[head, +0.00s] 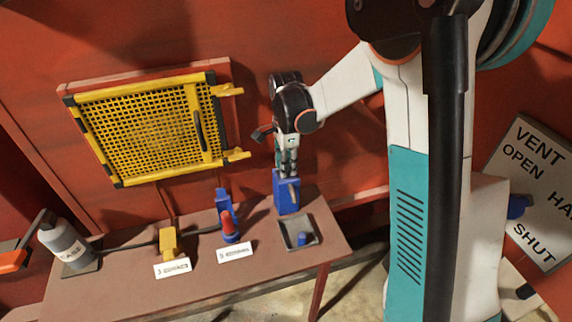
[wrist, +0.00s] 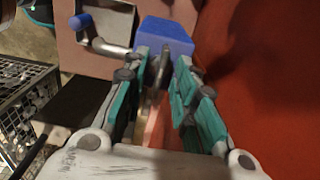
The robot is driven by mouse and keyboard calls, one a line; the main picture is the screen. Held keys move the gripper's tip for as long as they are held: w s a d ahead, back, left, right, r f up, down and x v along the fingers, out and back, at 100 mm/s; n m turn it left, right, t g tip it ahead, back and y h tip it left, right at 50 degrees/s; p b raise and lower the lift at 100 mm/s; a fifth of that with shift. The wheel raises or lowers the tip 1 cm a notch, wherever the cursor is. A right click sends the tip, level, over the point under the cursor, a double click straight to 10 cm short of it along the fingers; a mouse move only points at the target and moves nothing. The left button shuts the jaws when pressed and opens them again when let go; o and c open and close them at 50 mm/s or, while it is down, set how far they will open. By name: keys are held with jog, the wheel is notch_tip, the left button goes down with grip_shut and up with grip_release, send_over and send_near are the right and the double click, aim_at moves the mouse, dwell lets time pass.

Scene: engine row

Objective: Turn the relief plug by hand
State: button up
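A blue block (head: 282,198) stands at the right rear of the brown table, with a small grey metal piece (head: 292,190) on its front. I cannot tell for sure whether this is the relief plug. My gripper (head: 288,170) points down at the top of the block. In the wrist view the blue block (wrist: 165,36) lies just beyond the fingertips of my gripper (wrist: 161,62). The fingers are apart, with the metal piece (wrist: 164,62) showing between them. Gaps seem to show on both sides of it; contact is unclear.
A grey tray (head: 313,228) with a small blue part (head: 303,239) sits before the block. A red-topped blue fitting (head: 230,228), a yellow fitting (head: 170,243) and a grey bottle (head: 64,240) stand to the left. A yellow mesh panel (head: 150,130) is on the red wall behind.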

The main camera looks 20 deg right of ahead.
jog(key=shift+c, duration=0.2)
grip_shut()
